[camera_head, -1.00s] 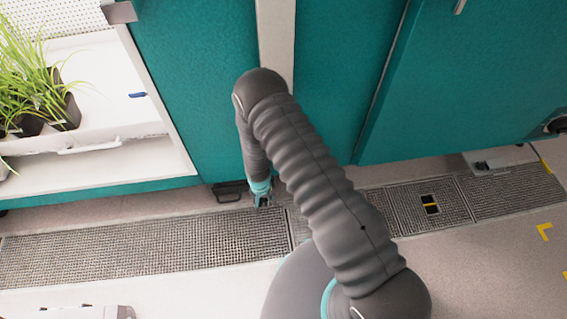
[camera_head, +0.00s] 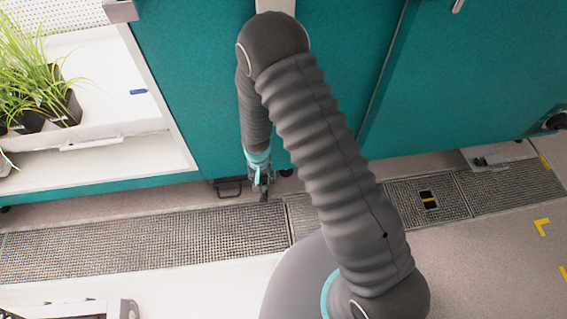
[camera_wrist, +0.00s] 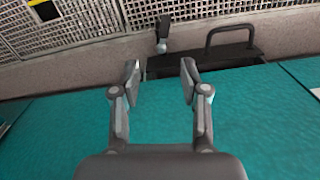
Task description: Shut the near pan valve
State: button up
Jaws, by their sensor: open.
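A small dark lever with a pale rounded end, which looks like the near pan valve (camera_wrist: 163,32), sticks out at the foot of the teal cabinet in the wrist view. It is beside a dark pan with a black bar handle (camera_wrist: 230,38); that handle also shows in the head view (camera_head: 229,190). My gripper (camera_wrist: 160,70) is open and empty. In the picture, the lever lies just beyond the gap between its fingertips, apart from them. In the head view my gripper (camera_head: 262,190) hangs low by the cabinet base, right of the handle, and partly hides that area.
Metal floor grating (camera_head: 150,245) runs along the cabinets. Teal cabinet doors (camera_head: 205,90) stand close behind my arm. Potted grass (camera_head: 35,85) sits on an open shelf at left. Another pan fitting (camera_head: 495,158) is at right.

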jog(key=s+d+r+n, duration=0.1)
jog(key=d+r, duration=0.3)
jog(key=r, duration=0.3)
jog(key=s+d+r+n+g, duration=0.1)
jog(key=d+r, duration=0.2)
jog(key=r, duration=0.4)
jog(key=shift+s+d+r+h+b, duration=0.25)
jog(key=shift+s+d+h+b, duration=0.05)
jog(key=shift+d+h+b, duration=0.1)
